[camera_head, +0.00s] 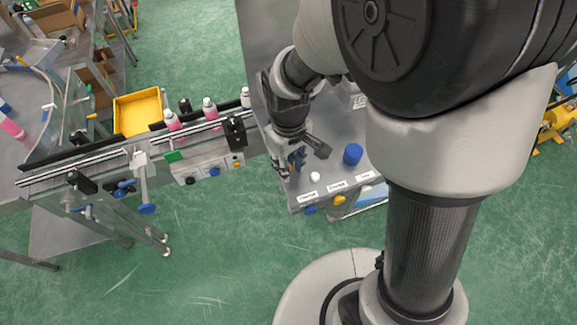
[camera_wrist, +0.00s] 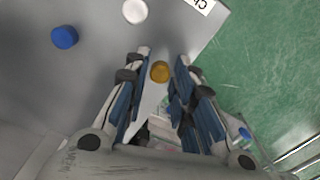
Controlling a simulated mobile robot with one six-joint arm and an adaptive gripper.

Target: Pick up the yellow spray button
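The yellow spray button (camera_wrist: 160,71) is a small round piece on the grey machine top, seen in the wrist view. My gripper (camera_wrist: 163,62) is open, with its two fingertips apart on the left and right of the button. I cannot tell whether either finger touches it. In the head view my gripper (camera_head: 292,162) points down over the left part of the machine top, and the yellow button is hidden there.
A white button (camera_wrist: 135,11) and a blue button (camera_wrist: 64,37) stand on the same grey top. To the left, a conveyor carries pink bottles (camera_head: 210,108), with a yellow bin (camera_head: 138,112) behind it. White labels (camera_head: 337,186) line the top's front edge.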

